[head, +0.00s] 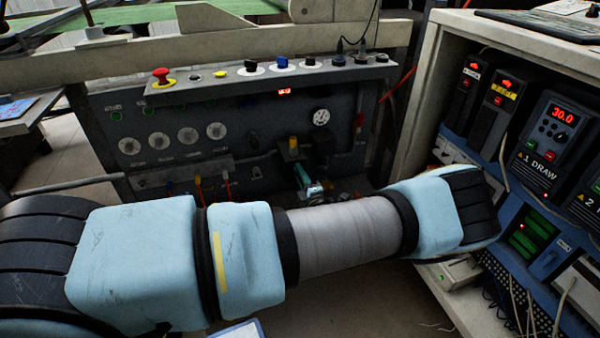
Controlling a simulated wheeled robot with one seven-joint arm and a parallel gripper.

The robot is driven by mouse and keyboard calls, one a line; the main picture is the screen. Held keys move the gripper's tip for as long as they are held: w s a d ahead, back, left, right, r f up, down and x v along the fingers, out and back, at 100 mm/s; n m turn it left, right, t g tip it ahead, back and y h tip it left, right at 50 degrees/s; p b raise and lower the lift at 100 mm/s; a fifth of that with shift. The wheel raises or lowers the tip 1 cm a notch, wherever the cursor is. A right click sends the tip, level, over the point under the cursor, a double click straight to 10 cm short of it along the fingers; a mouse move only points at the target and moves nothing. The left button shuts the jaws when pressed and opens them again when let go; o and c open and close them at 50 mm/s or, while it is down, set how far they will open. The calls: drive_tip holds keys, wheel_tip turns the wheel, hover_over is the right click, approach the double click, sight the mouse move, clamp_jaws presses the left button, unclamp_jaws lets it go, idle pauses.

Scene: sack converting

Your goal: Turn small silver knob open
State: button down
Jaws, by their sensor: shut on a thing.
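My pale blue arm crosses the lower half of the head view from left to right and bends at the right edge. My gripper is not visible; the arm appears to hide it. A small silvery, shiny part (315,188), possibly the small silver knob, shows just above my arm, at the lower end of a teal piece (302,174) on the dark control panel (250,150). Its lower side is hidden by or close behind the arm, and I cannot tell how it is turned.
A sloped switch strip with a red mushroom button (161,75) tops the panel. A round white gauge (320,117) and a yellow part (293,143) sit above the silvery part. A cabinet (425,75) with a drive unit reading 30.0 (553,130) and loose cables stands close at right.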

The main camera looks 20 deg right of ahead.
drive_tip(key=shift+m+h, duration=0.4)
drive_tip(key=shift+m, duration=3.6)
drive_tip(key=c, duration=0.8)
unclamp_jaws()
drive_tip(key=shift+o, duration=0.2)
drive_tip(key=s+a, duration=0.1)
drive_tip(key=s, duration=0.9)
drive_tip(key=shift+s+f, duration=0.3)
drive_tip(key=shift+s, duration=0.05)
drive_tip(key=shift+a, duration=0.15)
